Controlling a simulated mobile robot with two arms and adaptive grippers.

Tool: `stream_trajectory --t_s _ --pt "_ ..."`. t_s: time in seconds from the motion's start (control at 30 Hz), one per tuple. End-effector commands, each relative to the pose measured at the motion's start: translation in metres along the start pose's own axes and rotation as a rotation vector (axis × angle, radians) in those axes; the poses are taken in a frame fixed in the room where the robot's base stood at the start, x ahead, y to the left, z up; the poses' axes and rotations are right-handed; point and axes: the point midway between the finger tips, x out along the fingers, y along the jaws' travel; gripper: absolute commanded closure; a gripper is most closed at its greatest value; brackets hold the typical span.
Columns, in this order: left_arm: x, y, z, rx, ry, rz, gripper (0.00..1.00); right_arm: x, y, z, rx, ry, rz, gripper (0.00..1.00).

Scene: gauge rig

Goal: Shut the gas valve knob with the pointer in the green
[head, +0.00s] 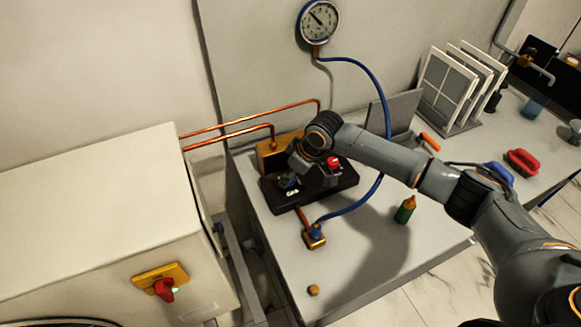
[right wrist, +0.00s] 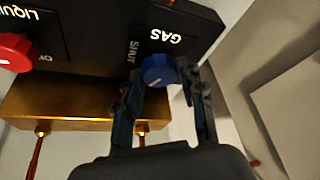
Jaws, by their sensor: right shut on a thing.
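The blue gas valve knob (right wrist: 157,69) sits on the black panel (right wrist: 88,38) below the word GAS in the right wrist view, with the word SHUT beside it. A short pale mark shows on the knob's lower part. My right gripper (right wrist: 161,76) is shut on this knob, one finger on each side. In the head view my right gripper (head: 297,168) hides most of the knob. The round pressure gauge (head: 319,21) is on the wall panel, its dark pointer towards the upper left. I cannot make out a green band. My left gripper is not in view.
A red knob (right wrist: 14,52) stands beside the gas knob, near the word LIQUID. A blue hose (head: 382,98) runs from the gauge to a brass fitting (head: 314,237). A green bottle (head: 404,211) stands right of the panel. The table front is mostly clear.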

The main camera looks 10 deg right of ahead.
Motion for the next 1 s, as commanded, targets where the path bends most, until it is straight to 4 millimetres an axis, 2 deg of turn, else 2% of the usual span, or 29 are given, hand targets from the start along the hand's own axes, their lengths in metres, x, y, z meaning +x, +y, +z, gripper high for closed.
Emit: stream_trajectory --t_s 0.27,0.3,0.37,0.4,0.77,0.87,1.0 --pt "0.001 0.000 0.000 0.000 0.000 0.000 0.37 0.001 0.000 0.001 0.001 -0.001 -0.001 0.93" --pt "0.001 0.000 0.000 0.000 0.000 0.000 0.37 0.001 -0.001 0.001 0.001 -0.001 -0.001 0.53" --pt "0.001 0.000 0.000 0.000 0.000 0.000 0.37 0.001 0.000 0.001 0.001 -0.001 -0.001 0.41" --pt "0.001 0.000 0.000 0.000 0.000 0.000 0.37 0.001 0.000 0.001 0.001 -0.001 -0.001 0.38" --pt "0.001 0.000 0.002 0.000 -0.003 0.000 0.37 -0.004 0.001 0.000 0.000 0.000 0.000 0.38" --pt "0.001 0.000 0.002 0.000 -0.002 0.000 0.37 -0.016 0.001 -0.001 0.000 0.003 0.001 0.38" --pt "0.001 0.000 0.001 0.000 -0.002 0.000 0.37 -0.045 0.001 -0.001 -0.001 0.004 0.002 0.38"
